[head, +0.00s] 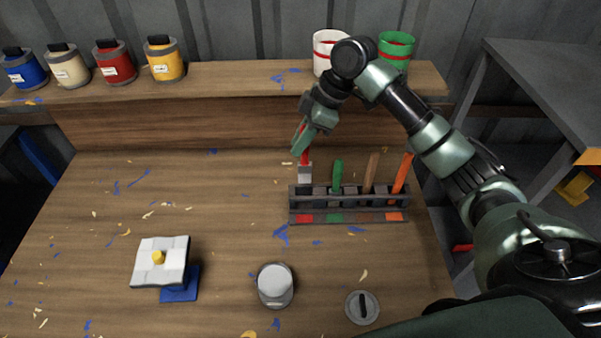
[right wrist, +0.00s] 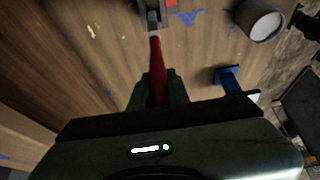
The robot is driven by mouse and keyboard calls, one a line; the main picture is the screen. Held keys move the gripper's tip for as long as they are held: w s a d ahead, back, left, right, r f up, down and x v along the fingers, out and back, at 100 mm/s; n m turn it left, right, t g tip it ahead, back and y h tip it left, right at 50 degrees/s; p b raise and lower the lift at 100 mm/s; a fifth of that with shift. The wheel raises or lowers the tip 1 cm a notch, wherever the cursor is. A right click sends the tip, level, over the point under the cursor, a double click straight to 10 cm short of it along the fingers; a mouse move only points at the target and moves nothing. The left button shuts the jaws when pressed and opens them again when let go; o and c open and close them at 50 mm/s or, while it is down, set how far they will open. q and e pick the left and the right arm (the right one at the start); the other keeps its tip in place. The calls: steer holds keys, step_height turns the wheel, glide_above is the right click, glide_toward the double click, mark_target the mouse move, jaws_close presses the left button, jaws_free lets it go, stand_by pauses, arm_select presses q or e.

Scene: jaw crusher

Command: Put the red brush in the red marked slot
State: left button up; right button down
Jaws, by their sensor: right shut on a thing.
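The red brush (head: 304,159) is in my right gripper (head: 302,138), which is shut on its red handle. The brush hangs with its grey end down, at the left end of the dark rack (head: 349,198). The red marked slot has a red label (head: 304,218) at the rack's front left. I cannot tell whether the brush tip is in the slot or just behind it. In the right wrist view the red handle (right wrist: 157,70) runs between the fingers toward the rack and its red label. My left gripper is not in view.
A green brush (head: 337,175), a brown one (head: 371,172) and an orange one (head: 402,172) stand in the rack. A grey can (head: 275,285), a round lid (head: 362,307) and a white cloth (head: 160,262) lie nearer. Paint cans line the back shelf. The table's left side is mostly clear.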

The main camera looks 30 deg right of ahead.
mark_target(301, 172)
step_height(301, 172, down, 11)
steer(key=shift+r+p, duration=0.2)
steer(key=shift+p, duration=0.6)
steer(key=shift+f, duration=0.2)
steer(key=c, duration=1.3)
jaws_free()
steer(key=shift+c, duration=0.2)
steer(key=shift+r, duration=0.1)
steer(key=b+v, duration=0.2)
steer(key=v, duration=1)
steer(key=shift+r, duration=0.1)
